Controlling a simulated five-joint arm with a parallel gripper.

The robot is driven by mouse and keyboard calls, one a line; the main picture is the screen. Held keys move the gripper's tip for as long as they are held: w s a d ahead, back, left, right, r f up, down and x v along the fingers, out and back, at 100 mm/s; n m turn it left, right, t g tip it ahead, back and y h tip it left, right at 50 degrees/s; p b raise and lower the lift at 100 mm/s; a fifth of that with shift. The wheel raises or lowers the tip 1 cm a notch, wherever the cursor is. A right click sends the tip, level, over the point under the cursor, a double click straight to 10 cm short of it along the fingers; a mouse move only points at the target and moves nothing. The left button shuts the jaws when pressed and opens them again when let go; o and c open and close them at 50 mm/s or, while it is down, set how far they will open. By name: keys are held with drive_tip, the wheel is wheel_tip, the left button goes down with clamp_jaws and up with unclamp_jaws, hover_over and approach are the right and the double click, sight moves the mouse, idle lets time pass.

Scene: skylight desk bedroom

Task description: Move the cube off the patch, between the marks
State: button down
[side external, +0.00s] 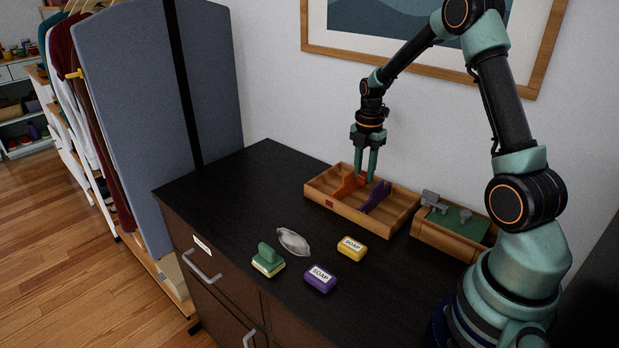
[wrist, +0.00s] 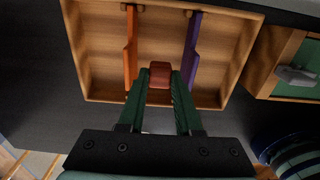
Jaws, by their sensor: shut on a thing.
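My gripper (side external: 367,165) is shut on a small reddish-brown cube (wrist: 160,70), its fingers on either side. The cube is over the middle of a wooden tray (side external: 398,228); I cannot tell whether it touches the tray floor. In the wrist view the cube lies between an orange upright piece (wrist: 130,55) and a purple upright piece (wrist: 192,52), nearer the tray's near wall. These pieces look like the marks.
A wooden box with a green inside and grey pieces (side external: 455,218) stands right of the tray. The top's left part is clear.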

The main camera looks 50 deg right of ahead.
drive_tip(key=shift+f, duration=2.65)
drive_tip(key=c, duration=0.9)
unclamp_jaws()
drive_tip(key=shift+f, duration=0.1)
drive_tip(key=shift+o, duration=0.2)
